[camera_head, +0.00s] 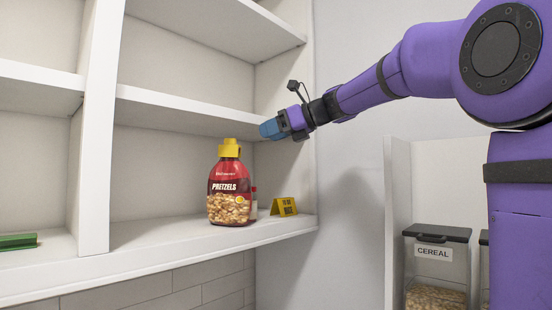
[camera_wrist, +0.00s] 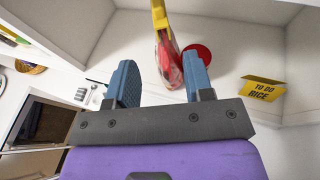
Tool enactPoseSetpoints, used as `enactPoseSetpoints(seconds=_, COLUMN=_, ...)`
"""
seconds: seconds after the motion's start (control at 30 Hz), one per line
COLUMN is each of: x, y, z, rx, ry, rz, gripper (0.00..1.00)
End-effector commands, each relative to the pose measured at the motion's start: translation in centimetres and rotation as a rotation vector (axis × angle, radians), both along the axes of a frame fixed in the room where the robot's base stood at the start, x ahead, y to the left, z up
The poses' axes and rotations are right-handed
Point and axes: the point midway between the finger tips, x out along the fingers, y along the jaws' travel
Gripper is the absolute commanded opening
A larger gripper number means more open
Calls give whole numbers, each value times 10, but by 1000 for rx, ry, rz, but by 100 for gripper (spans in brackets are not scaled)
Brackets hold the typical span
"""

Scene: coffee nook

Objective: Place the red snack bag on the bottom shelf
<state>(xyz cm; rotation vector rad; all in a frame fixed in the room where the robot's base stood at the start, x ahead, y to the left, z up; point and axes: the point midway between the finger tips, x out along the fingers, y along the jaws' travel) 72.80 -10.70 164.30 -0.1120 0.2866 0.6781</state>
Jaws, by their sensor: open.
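The red snack bag (camera_head: 229,190), labelled PRETZELS with a yellow clip on top, stands upright on the bottom shelf (camera_head: 160,238) near its right end. My gripper (camera_head: 268,128) is above and to the right of the bag, close to the edge of the middle shelf, and apart from the bag. In the wrist view, my open gripper (camera_wrist: 160,78) has its two blue fingers spread with nothing between them. The bag (camera_wrist: 170,65) shows edge-on beyond the fingers.
A yellow TO DO RICE sign (camera_head: 284,207) stands right of the bag. A small red-topped item (camera_head: 254,200), partly hidden, is behind it. The middle shelf (camera_head: 185,110) overhangs the bag. A green object (camera_head: 18,241) lies at far left; a CEREAL container (camera_head: 436,265) is lower right.

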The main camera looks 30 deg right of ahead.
Motion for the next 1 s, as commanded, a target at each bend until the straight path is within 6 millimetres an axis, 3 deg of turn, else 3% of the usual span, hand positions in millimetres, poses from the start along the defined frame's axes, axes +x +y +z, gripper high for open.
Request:
enactPoseSetpoints(seconds=0.23, x=-2, y=1, z=-1, rx=-13, ry=-3, rz=4, gripper=47)
enactPoseSetpoints(seconds=0.37, x=-19, y=13, z=-20, rx=-146, ry=-28, rz=45, gripper=47)
enactPoseSetpoints(seconds=0.47, x=-47, y=30, z=-51, rx=-371, ry=-78, rz=132, gripper=47)
enactPoseSetpoints(seconds=0.7, x=-141, y=59, z=-153, rx=-1044, ry=-250, rz=529, gripper=47)
enactPoseSetpoints(seconds=1.0, x=-253, y=53, z=-273, rx=-1731, ry=-530, rz=1241, gripper=47)
